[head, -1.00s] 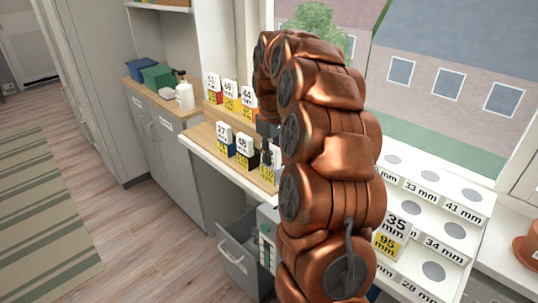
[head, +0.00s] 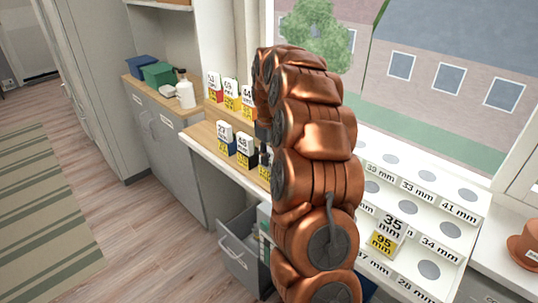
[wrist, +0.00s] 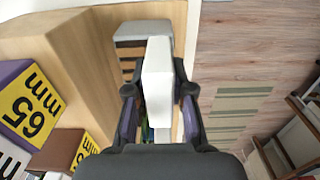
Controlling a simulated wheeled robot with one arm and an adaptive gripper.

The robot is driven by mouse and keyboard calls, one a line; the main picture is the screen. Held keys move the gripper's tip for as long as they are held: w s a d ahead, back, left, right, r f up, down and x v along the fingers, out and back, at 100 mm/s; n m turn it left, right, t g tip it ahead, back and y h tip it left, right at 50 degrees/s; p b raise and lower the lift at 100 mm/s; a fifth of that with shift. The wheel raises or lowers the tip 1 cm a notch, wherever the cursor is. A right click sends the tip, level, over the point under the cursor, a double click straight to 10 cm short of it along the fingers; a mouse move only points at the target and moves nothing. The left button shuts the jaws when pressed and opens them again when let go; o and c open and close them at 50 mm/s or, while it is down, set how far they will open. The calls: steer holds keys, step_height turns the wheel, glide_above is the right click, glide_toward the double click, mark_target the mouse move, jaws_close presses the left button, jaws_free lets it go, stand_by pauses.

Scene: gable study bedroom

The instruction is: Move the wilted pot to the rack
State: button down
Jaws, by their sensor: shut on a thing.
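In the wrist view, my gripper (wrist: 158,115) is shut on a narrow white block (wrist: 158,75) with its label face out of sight. In the head view my arm hides most of the gripper (head: 264,145), which is above the wooden desk's front edge. The white tiered rack (head: 480,208) by the window has round recesses with mm labels. I see no plainly wilted pot.
Several numbered blocks (head: 226,138) stand on the desk (head: 205,135); some also show in the wrist view (wrist: 28,108). An open grey drawer (head: 240,262) juts out below. A white pump bottle (head: 185,92) and a green bin (head: 158,75) stand on the far cabinet. The floor at left is clear.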

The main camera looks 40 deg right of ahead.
steer(key=shift+f, duration=0.2)
steer(key=c, duration=1)
jaws_free()
step_height(320, 180, up, 11)
steer(key=shift+f+b, duration=0.1)
steer(key=shift+b, duration=1.05)
steer(key=shift+r, duration=0.8)
